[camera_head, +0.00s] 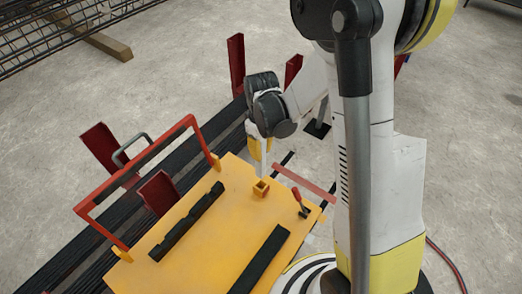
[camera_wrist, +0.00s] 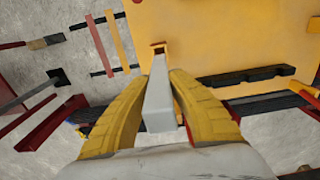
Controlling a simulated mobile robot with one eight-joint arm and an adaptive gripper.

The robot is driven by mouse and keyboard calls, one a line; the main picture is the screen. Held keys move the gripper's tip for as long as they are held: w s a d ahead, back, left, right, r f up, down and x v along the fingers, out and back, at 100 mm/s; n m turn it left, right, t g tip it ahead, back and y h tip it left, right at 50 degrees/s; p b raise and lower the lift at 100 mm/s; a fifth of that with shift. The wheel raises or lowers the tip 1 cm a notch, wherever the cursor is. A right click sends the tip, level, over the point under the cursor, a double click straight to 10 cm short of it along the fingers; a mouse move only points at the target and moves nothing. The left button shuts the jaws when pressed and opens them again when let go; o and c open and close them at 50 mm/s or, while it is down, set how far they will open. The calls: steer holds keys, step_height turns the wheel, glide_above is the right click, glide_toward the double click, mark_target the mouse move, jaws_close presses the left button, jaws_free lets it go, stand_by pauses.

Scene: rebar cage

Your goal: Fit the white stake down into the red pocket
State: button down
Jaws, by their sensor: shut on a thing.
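The white stake (camera_head: 263,170) points down from my gripper (camera_head: 260,150), its lower end at the mouth of the small red-orange pocket (camera_head: 261,188) on the yellow plate. In the wrist view the pale stake (camera_wrist: 159,98) runs between my two yellow fingers (camera_wrist: 157,110) toward the pocket (camera_wrist: 158,46). My gripper is shut on the stake. The stake's far end overlaps the pocket's opening in both views; I cannot tell whether it is inside or just above. The stake's upper part is hidden by the fingers in the head view.
The yellow plate (camera_head: 190,245) carries notched black bars (camera_head: 187,222) and a red-handled clamp (camera_head: 299,201) just right of the pocket. A red frame (camera_head: 150,152) rises at its left edge. Red posts (camera_head: 236,65) stand behind. Concrete floor lies open beyond.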

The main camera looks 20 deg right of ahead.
mark_target(262, 172)
steer(key=shift+s+d, duration=0.1)
steer(key=shift+s, duration=0.05)
step_height(262, 172, down, 6)
steer(key=b, duration=0.5)
steer(key=shift+r, duration=0.1)
steer(key=shift+f+b, duration=3.3)
stand_by(1.5)
steer(key=c, duration=1.3)
jaws_free()
steer(key=shift+o, duration=0.2)
steer(key=shift+r, duration=0.15)
step_height(262, 172, up, 12)
steer(key=shift+f, duration=0.1)
